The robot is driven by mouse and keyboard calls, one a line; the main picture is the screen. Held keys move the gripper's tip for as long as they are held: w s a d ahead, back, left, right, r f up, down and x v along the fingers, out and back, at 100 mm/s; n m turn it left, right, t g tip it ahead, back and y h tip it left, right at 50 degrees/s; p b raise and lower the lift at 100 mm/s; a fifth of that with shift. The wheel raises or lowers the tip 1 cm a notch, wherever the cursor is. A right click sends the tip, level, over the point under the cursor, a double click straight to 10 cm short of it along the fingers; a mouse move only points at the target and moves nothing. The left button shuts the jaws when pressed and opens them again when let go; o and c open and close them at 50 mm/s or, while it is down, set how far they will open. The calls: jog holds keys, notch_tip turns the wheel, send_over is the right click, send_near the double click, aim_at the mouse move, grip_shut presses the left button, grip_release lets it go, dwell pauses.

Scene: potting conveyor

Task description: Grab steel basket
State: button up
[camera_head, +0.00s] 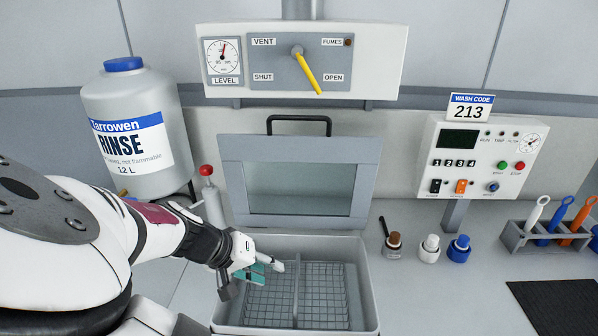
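The steel basket (322,292) is a grey wire mesh inside the open grey tank (371,293). A divider bar runs down its middle, and the mesh shows on both sides of it. My gripper (270,268) is over the back left part of the tank, above the left half of the mesh. It has a teal part and a pale fingertip, and it hides some of the mesh. I cannot tell whether its fingers are apart or touch the basket.
The tank's windowed lid (301,180) stands raised behind it. A rinse jug (135,130) and a red-knobbed lever (207,172) are at left. Small bottles (430,249), a tool rack (520,236) and a dark mat (560,305) are at right. A vent panel (300,60) hangs above.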

aim_at(297, 279)
jog(key=shift+x, duration=6.65)
jog(key=shift+w, duration=0.1)
grip_shut()
